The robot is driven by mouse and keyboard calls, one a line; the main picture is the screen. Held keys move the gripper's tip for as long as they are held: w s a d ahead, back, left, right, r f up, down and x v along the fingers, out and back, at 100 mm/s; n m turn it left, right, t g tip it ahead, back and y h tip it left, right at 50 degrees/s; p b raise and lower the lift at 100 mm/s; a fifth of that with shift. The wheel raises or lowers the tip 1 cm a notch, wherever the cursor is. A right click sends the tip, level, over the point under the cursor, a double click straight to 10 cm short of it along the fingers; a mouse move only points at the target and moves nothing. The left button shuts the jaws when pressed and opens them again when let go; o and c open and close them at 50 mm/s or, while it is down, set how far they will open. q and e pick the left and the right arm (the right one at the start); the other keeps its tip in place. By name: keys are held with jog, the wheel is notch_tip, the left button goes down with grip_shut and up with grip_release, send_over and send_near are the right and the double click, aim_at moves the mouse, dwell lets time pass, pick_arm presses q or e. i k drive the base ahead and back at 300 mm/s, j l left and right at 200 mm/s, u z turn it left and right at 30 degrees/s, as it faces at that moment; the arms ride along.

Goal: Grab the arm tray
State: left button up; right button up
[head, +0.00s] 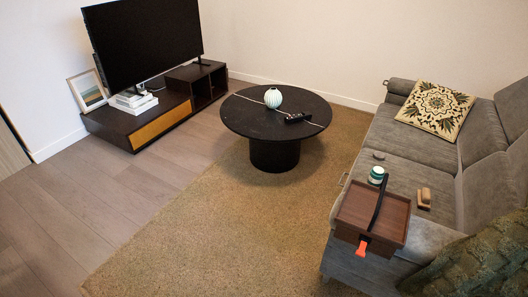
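The arm tray (395,220) is a brown rectangular tray with a raised rim. It sits at the near end of the grey sofa, at the lower right of the head view. A dark curved strip like a handle crosses over it from back to front. A bright orange piece (362,247) sticks out at its front edge. Neither of my grippers shows in the head view, and nothing is seen touching the tray.
The grey sofa (392,155) holds a teal-and-white jar, a tan brush-like item (424,198), a patterned cushion (436,109) and a green throw (470,268). A round black table (250,118) stands on the brown rug (215,215). The left floor is clear.

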aim_at(380, 216)
jog(key=z, duration=1.05)
